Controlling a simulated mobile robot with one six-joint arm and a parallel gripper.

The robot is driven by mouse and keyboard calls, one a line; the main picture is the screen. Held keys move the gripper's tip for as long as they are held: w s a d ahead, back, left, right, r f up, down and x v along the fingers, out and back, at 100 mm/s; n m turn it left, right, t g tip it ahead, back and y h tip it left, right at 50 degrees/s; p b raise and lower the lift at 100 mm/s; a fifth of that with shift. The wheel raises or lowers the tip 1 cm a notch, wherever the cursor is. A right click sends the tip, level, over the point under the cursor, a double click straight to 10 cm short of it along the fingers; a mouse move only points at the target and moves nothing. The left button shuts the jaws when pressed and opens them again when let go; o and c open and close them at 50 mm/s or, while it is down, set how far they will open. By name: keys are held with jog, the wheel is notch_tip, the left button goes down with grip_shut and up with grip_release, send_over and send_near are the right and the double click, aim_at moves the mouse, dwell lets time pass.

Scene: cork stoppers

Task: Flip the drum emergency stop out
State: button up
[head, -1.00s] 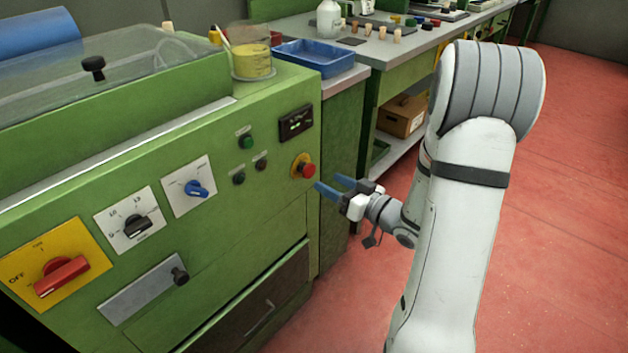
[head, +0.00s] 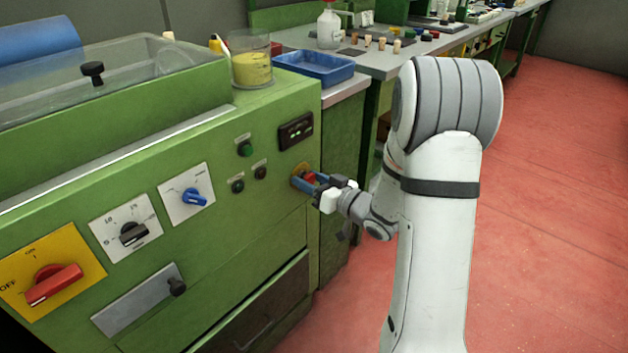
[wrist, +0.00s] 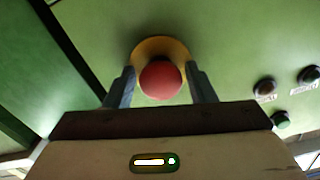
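The emergency stop is a red mushroom button (wrist: 160,78) on a yellow round base (wrist: 161,47), set in the green machine's front panel. In the head view the red button (head: 309,178) is partly hidden by my gripper (head: 306,184). In the wrist view my gripper (wrist: 162,84) has one blue-grey finger on each side of the button. The fingers stand apart with narrow gaps to the red cap, so the gripper looks open around it. Whether the button is pressed in or out cannot be told.
A dark display (head: 296,131) sits above the stop, with small green and dark buttons (head: 245,149) to its left. Further left are a blue knob (head: 194,196), a black knob (head: 133,234) and a red switch (head: 53,284). A blue tray (head: 315,66) stands behind.

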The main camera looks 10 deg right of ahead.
grip_shut()
jog(key=shift+d, duration=0.25)
jog(key=shift+s+d, duration=0.4)
jog(key=shift+d, duration=0.05)
jog(key=shift+s+a, duration=0.15)
jog(key=shift+a, duration=0.05)
jog(key=shift+o, duration=1.2)
grip_release()
jog(key=p+v, duration=0.1)
jog(key=v, duration=0.6)
jog(key=shift+s+d+p, duration=0.2)
jog(key=shift+s+p, duration=0.15)
jog(key=shift+p, duration=0.05)
